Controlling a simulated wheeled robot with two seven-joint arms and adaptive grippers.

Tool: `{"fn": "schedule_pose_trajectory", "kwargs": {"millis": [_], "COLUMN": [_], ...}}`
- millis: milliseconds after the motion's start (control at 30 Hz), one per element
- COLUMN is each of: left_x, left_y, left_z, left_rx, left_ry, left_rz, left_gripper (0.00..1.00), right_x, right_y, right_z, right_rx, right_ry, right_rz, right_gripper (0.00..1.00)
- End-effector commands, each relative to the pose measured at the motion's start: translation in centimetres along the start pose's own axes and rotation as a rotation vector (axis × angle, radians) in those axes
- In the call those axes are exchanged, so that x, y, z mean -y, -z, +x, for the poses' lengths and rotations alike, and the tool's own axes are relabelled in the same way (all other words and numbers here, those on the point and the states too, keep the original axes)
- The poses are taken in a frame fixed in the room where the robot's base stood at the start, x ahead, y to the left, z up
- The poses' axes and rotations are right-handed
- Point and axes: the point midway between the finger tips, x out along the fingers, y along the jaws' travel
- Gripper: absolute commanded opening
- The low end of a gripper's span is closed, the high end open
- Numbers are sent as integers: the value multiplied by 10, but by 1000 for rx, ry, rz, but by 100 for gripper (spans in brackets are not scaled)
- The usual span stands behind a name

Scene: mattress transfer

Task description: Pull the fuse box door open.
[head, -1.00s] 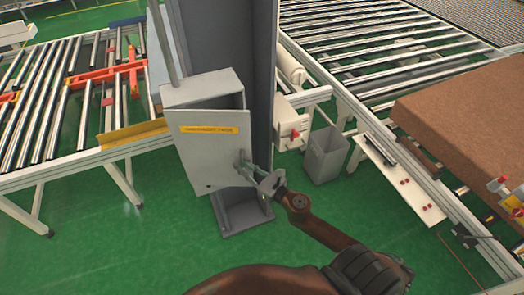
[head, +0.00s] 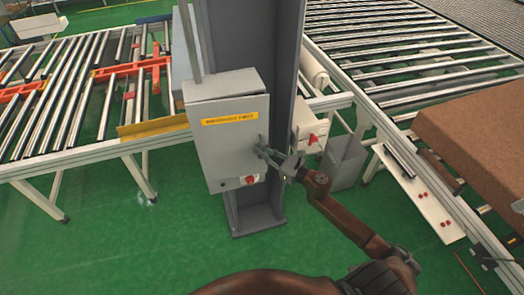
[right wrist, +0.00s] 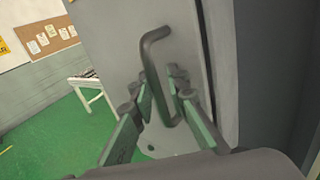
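The grey fuse box (head: 222,84) is fixed to the left of a grey column. Its door (head: 222,150), with a yellow label, looks closed or nearly closed in the head view. The bent door handle (right wrist: 152,50) is near the door's right edge in the right wrist view. My right gripper (head: 268,153) is at this handle, and its fingers (right wrist: 164,90) lie close on both sides of the bar. They look shut on it, though the contact is partly hidden. My left gripper is not in view.
A red button (head: 250,180) shows at the box's lower right. A small white box (head: 309,132) and a grey bin (head: 345,160) stand right of the column. Roller conveyors (head: 80,90) lie on both sides. The green floor in front is clear.

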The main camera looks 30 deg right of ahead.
Motion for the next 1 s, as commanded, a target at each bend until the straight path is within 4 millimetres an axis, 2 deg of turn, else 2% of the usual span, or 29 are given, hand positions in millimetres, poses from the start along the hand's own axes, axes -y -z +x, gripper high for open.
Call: {"fn": "schedule_pose_trajectory", "kwargs": {"millis": [1000], "left_x": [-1], "left_y": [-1], "left_z": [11], "left_rx": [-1], "left_ry": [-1], "left_rz": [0], "left_gripper": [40], "right_x": [-7], "right_y": [1], "right_z": [-65], "right_rx": [-1], "right_ry": [1], "right_rz": [1], "right_gripper": [15]}}
